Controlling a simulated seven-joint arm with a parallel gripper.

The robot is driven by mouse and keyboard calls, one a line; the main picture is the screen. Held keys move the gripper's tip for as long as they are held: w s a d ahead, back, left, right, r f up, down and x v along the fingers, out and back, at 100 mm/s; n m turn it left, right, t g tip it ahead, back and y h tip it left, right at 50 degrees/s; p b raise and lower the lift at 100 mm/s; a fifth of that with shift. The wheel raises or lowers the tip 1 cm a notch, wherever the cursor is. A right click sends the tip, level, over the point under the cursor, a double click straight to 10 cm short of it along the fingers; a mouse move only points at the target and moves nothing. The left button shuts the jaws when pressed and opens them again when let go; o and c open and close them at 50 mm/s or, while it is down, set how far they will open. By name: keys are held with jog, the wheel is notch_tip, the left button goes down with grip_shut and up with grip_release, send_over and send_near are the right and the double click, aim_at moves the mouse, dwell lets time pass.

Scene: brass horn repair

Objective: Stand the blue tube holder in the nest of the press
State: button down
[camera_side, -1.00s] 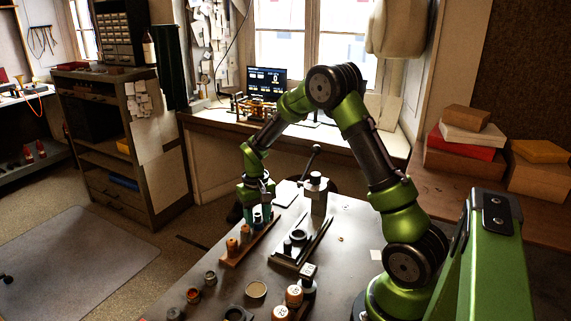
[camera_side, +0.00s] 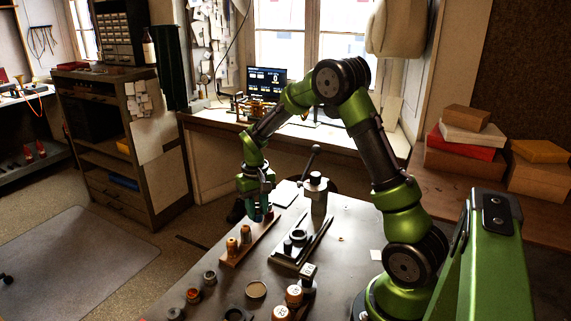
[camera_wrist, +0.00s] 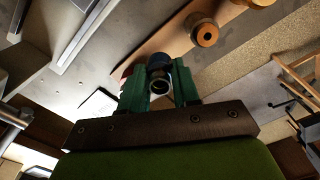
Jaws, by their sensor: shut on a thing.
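My gripper (camera_side: 257,207) is over the far end of a wooden rack in the side view. In the wrist view my gripper (camera_wrist: 160,92) has its green fingers shut on the blue tube holder (camera_wrist: 158,65), a dark blue round piece with a hollow dark end. The tube holder (camera_side: 258,216) is small and partly hidden by the fingers in the side view. I cannot tell whether its lower end clears the rack. The press (camera_side: 316,195), with a lever, stands to the right of my gripper. A dark round seat, possibly the nest (camera_side: 298,236), lies on the plate in front of it.
The wooden rack (camera_side: 236,256) holds several pieces, including orange-brown spools (camera_side: 245,234). Dark rails (camera_side: 316,240) lie beside the press plate.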

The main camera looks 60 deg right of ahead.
jog(key=shift+r, duration=2.45)
jog(key=s+r, duration=0.1)
jog(key=s, duration=1.1)
jog(key=shift+s, duration=0.25)
jog(key=shift+f, duration=2.35)
jog(key=shift+f, duration=1.2)
